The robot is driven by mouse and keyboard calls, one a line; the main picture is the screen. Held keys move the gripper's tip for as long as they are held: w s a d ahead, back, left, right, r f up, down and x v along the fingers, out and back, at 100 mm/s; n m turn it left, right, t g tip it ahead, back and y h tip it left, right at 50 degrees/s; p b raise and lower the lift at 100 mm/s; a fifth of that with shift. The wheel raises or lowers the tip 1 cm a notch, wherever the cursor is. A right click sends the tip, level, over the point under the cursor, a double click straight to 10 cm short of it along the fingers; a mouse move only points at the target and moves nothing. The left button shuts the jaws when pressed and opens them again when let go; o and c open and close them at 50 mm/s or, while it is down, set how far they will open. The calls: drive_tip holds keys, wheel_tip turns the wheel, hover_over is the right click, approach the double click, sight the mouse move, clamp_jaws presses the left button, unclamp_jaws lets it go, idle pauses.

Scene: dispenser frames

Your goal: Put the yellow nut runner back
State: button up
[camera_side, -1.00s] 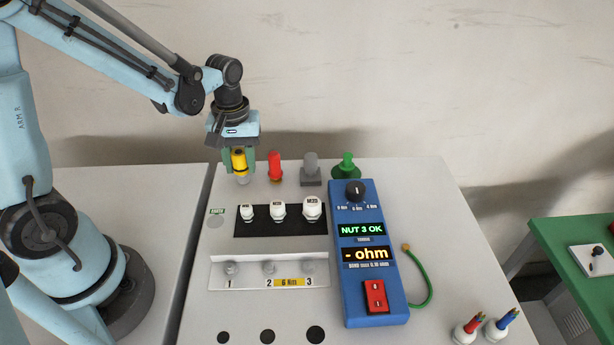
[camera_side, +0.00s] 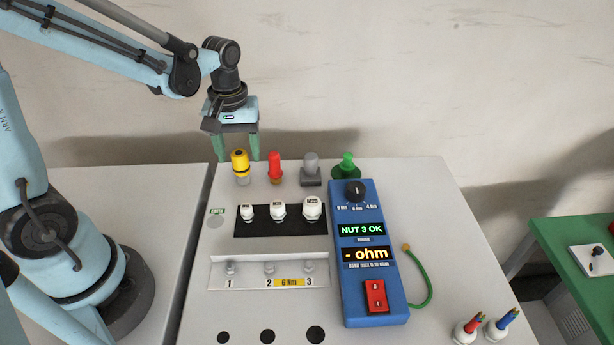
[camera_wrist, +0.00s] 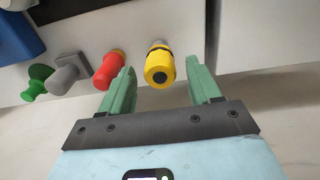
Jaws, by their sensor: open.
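The yellow nut runner (camera_side: 240,161) stands upright at the left end of the back row of tools, on a pale holder. In the wrist view its yellow and black body (camera_wrist: 159,66) shows between and beyond the fingertips. My gripper (camera_side: 236,148) is open and empty, just above and behind the runner. In the wrist view the two green fingers (camera_wrist: 166,82) are spread wide on either side of it, with gaps between them and the runner.
A red tool (camera_side: 275,166), a grey tool (camera_side: 311,168) and a green tool (camera_side: 347,165) stand to the right. A black strip (camera_side: 260,227) holds white glands in front. A blue tester (camera_side: 367,290) reads "NUT 3 OK" and "- ohm". Space above the row is clear.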

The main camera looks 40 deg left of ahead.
wheel_tip(320, 180, up, 9)
drive_tip(key=shift+f, duration=0.1)
drive_tip(key=s+d+m+t, duration=0.4)
drive_tip(key=m+t, duration=0.3)
drive_tip(key=m, duration=0.2)
drive_tip(key=shift+s+d+f, duration=0.15)
drive_tip(key=shift+d+f, duration=0.3)
idle(1.1)
